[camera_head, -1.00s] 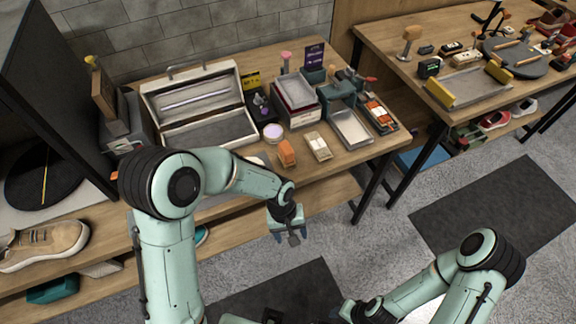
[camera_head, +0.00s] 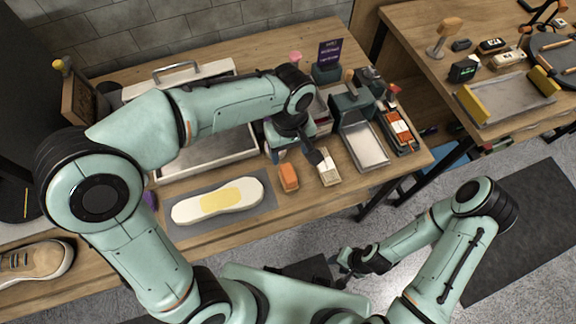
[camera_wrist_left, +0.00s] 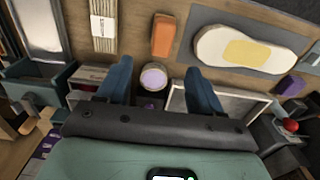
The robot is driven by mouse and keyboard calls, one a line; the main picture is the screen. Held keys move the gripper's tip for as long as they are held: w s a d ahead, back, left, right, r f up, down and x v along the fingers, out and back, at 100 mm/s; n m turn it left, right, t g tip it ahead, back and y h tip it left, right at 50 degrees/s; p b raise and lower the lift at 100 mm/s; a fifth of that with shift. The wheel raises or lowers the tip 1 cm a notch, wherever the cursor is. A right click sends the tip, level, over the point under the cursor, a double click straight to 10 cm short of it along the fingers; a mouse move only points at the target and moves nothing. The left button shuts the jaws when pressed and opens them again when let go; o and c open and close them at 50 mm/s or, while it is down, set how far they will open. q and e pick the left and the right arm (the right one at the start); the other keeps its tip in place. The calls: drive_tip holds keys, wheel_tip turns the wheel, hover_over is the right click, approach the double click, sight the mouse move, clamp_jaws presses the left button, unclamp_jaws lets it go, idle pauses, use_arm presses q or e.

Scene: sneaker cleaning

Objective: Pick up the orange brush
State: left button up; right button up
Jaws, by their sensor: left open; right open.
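The orange brush (camera_head: 289,177) lies on the workbench, just right of the grey mat with the shoe sole. It also shows in the left wrist view (camera_wrist_left: 163,36) at the top middle. My left gripper (camera_head: 297,154) is open above the bench, at the far side of the brush and apart from it. In the left wrist view, its two blue fingers (camera_wrist_left: 158,78) are spread with nothing held between them; a round pale tin (camera_wrist_left: 154,76) shows in the gap below. My right gripper (camera_head: 347,265) is open and low, in front of the bench.
A white sole with a yellow patch (camera_head: 218,198) lies on the mat to the left. A metal tray (camera_head: 366,146) stands to the right. Bare wood (camera_head: 306,200) is in front.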

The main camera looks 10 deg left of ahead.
sight(288, 172)
use_arm(q)
drive_tip(key=f, duration=0.4)
drive_tip(key=s+f, duration=0.1)
drive_tip(key=f, duration=0.1)
drive_tip(key=shift+f, duration=0.1)
drive_tip(key=shift+w+f, duration=0.15)
drive_tip(key=shift+f, duration=0.35)
drive_tip(key=shift+a+f, duration=0.1)
drive_tip(key=shift+f, duration=2.3)
drive_tip(key=c, duration=1.1)
